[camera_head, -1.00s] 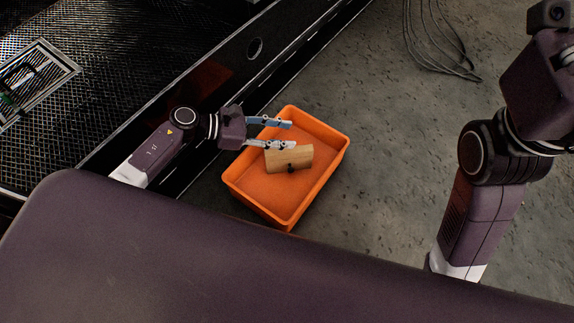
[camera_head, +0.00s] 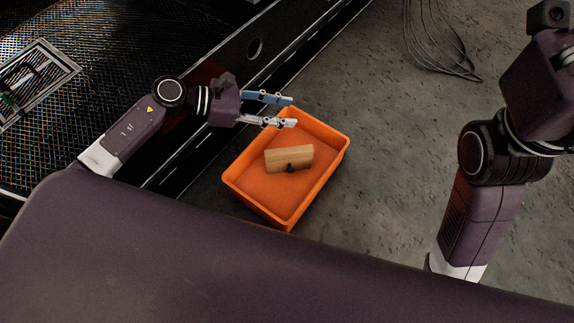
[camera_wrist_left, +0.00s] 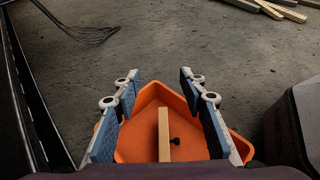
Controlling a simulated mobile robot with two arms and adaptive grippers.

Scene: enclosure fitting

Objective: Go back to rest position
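My left gripper (camera_head: 292,111) is open and empty, over the upper left rim of the orange bin (camera_head: 330,184). In the left wrist view its two fingers (camera_wrist_left: 160,84) stand wide apart with nothing between their tips. A light wooden block (camera_head: 289,156) with a small dark knob lies in the orange bin, apart from the fingers. The block also shows in the left wrist view (camera_wrist_left: 164,135), below the fingertips. My right arm is at the right of the head view, but its gripper fingers are out of the picture.
A dark enclosure with a perforated metal panel (camera_head: 105,55) fills the upper left. Its long black side edge runs close beside my left arm. Loose cables (camera_head: 436,45) lie on the concrete floor at the top. Wooden planks (camera_wrist_left: 265,8) lie far off. The floor right of the bin is clear.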

